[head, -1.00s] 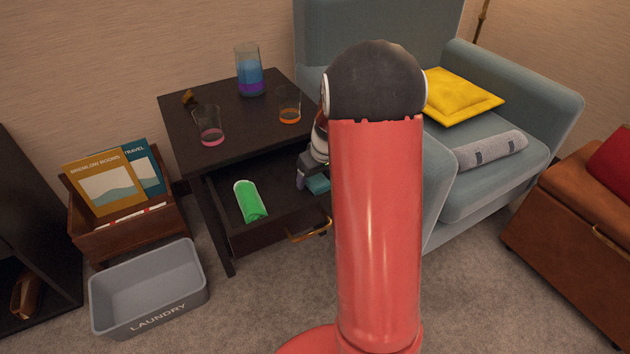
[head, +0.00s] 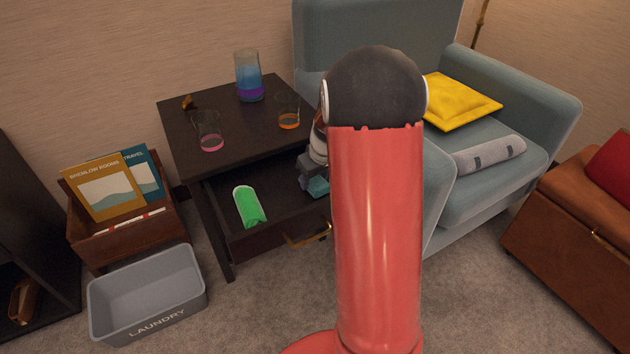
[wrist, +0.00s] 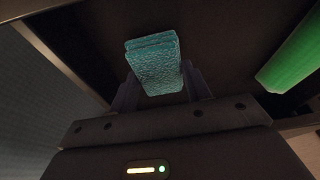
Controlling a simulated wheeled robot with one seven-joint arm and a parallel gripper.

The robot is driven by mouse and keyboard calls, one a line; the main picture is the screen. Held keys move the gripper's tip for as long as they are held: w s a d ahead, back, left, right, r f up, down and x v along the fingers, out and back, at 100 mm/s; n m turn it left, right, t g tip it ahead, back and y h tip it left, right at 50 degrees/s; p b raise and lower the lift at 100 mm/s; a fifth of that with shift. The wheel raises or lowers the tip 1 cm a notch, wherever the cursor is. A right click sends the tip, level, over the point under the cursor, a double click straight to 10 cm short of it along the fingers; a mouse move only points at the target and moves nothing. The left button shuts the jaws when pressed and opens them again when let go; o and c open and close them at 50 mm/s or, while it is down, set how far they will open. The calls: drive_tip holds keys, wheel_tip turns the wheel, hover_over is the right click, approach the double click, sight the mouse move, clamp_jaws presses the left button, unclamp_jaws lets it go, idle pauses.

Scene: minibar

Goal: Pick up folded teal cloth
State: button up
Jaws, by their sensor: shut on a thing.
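The folded teal cloth (wrist: 155,65) is between the two fingers of my gripper (wrist: 160,92) in the wrist view. The fingers are shut on it from both sides. In the head view the cloth (head: 318,187) shows as a small teal patch at my gripper (head: 312,182), over the right part of the open drawer (head: 285,210). My red and black arm hides part of the gripper and the drawer's right side. I cannot tell how far the cloth is above the drawer floor.
Glasses (head: 208,132) and a blue-purple vessel (head: 249,78) stand on the tabletop above. A grey laundry basket (head: 150,290) is on the floor at left. The armchair (head: 475,190) stands close on the right.

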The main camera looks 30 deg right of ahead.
sight(315, 181)
wheel_tip(315, 181, up, 19)
drive_tip(key=p, duration=0.1)
drive_tip(key=shift+p, duration=0.3)
drive_tip(key=o, duration=0.4)
drive_tip(key=c, duration=0.3)
